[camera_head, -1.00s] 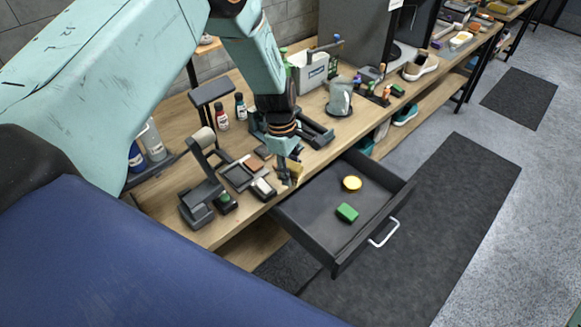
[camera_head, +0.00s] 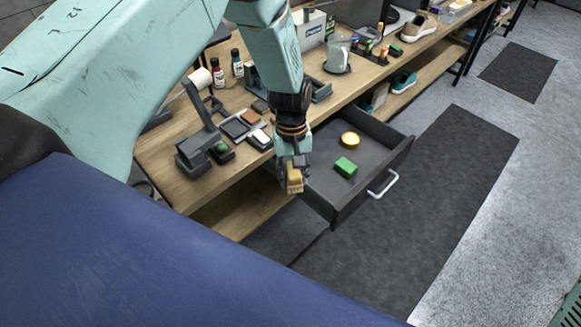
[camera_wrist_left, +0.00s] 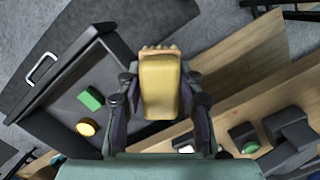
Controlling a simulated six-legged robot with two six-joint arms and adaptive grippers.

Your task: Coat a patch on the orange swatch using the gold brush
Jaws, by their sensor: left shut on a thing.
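My left gripper (camera_head: 293,166) is shut on the gold brush (camera_head: 294,181). In the head view it holds the brush in the air, by the drawer's left corner and off the table's front edge. In the left wrist view the gold brush (camera_wrist_left: 160,88) fills the space between the two fingers of my left gripper (camera_wrist_left: 161,100), with its pale bristle end at the top. The orange swatch (camera_head: 251,117) looks brownish orange and lies on the table, up and left of the brush and apart from it. I cannot make out a coated patch on it. My right gripper is not in view.
Beside the orange swatch are a dark grey pad (camera_head: 234,128) and a white-topped block (camera_head: 259,140). A grey stand (camera_head: 195,150) is to their left. The open drawer (camera_head: 376,165) holds a green block (camera_head: 346,167) and a yellow round tin (camera_head: 350,139). Bottles stand behind.

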